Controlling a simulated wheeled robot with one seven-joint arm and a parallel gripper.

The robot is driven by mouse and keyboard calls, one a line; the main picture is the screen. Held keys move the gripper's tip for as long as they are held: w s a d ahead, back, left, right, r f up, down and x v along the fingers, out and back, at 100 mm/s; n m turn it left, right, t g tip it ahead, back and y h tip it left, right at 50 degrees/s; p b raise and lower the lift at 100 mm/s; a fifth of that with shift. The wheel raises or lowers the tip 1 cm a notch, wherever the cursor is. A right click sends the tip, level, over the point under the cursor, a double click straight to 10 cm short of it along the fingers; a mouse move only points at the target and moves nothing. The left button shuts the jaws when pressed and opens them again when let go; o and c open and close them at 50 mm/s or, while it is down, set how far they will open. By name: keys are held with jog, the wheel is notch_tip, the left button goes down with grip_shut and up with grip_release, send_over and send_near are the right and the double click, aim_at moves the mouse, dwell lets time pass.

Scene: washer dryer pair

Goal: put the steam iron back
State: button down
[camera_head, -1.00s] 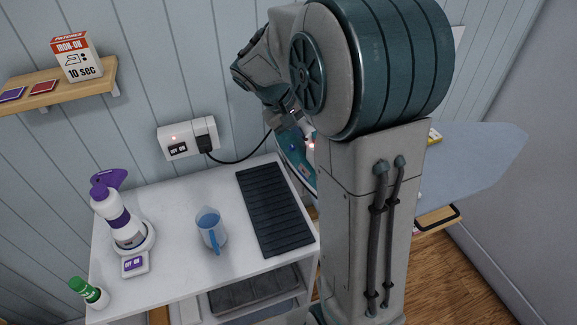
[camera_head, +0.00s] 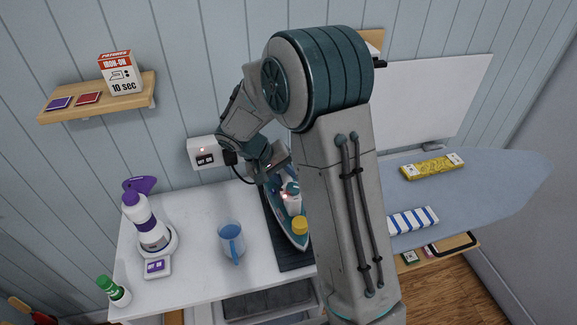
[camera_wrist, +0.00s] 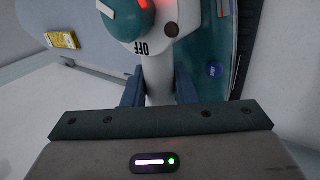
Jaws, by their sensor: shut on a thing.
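The steam iron (camera_head: 292,215) is teal and white with a yellow cap and a lit red light. It is over the dark ribbed mat (camera_head: 296,262) on the white cabinet top. I cannot tell if it touches the mat. My gripper (camera_head: 279,178) is shut on the iron's handle. In the wrist view, my gripper (camera_wrist: 160,92) has a finger on each side of the white handle of the iron (camera_wrist: 207,60), and "OFF" shows on its dial. My arm hides part of the mat and the iron's right side.
A blue jug (camera_head: 231,243) stands left of the mat. A purple-topped spray bottle (camera_head: 150,225) and a green-capped bottle (camera_head: 113,291) stand farther left. The iron's cord runs from the wall socket (camera_head: 205,155). The ironing board (camera_head: 480,195) holds a striped cloth (camera_head: 412,220) and a yellow item (camera_head: 432,167).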

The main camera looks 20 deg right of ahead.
jog(key=shift+f, duration=0.7)
jog(key=c, duration=1.2)
grip_release()
jog(key=shift+o, duration=0.2)
jog(key=b+v, duration=0.2)
jog(key=v, duration=0.9)
jog(key=s+d+r+t+y, duration=0.2)
jog(key=s+d+y, duration=0.1)
jog(key=s, duration=0.7)
jog(key=s+d+r+t+y, duration=0.1)
jog(key=s+d+r+y, duration=0.2)
jog(key=s, duration=0.8)
jog(key=shift+s+t+y, duration=0.25)
jog(key=shift+t+y, duration=0.15)
